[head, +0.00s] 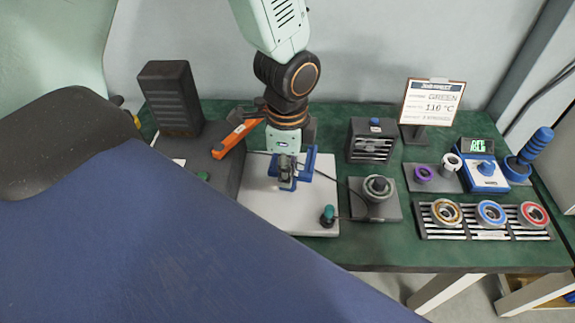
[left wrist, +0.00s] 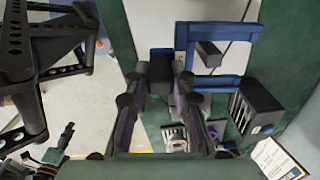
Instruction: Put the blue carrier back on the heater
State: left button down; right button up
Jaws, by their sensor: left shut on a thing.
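My left gripper (head: 287,184) is over the pale plate (head: 262,212) in the middle of the bench. It is shut on the blue carrier (head: 311,158), an open blue frame beside the fingers. In the left wrist view my left gripper (left wrist: 162,92) has a dark block, apparently the carrier's grip, between its fingertips. The blue frame (left wrist: 215,85) extends right of them, around another dark block (left wrist: 208,52). The gripper partly hides the carrier in the head view. I cannot tell whether it touches the plate, or which unit is the heater. My right gripper is not in view.
A dark slotted box (head: 371,146) and a grey unit with a round top (head: 378,190) stand right of the plate. Further right are a ring rack (head: 472,234) and a blue display unit (head: 487,180). A dark tower (head: 171,98) stands left. Green bench shows at front right.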

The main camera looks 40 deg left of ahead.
aim_at(286, 190)
pick_arm(q)
jog(key=shift+s+a+f+b, duration=0.15)
jog(key=shift+f+b, duration=0.2)
jog(key=shift+f, duration=0.3)
jog(key=shift+f+b, duration=0.4)
jog(key=shift+f, duration=0.3)
jog(key=shift+f+b, duration=0.35)
jog(key=shift+f, duration=0.2)
jog(key=shift+f+b, duration=0.4)
jog(key=shift+f, duration=0.3)
jog(key=shift+f+b, duration=0.5)
jog(key=shift+f, duration=0.25)
jog(key=shift+f+b, duration=0.45)
jog(key=shift+f, duration=0.3)
jog(key=shift+f+b, duration=0.3)
jog(key=shift+f, duration=0.3)
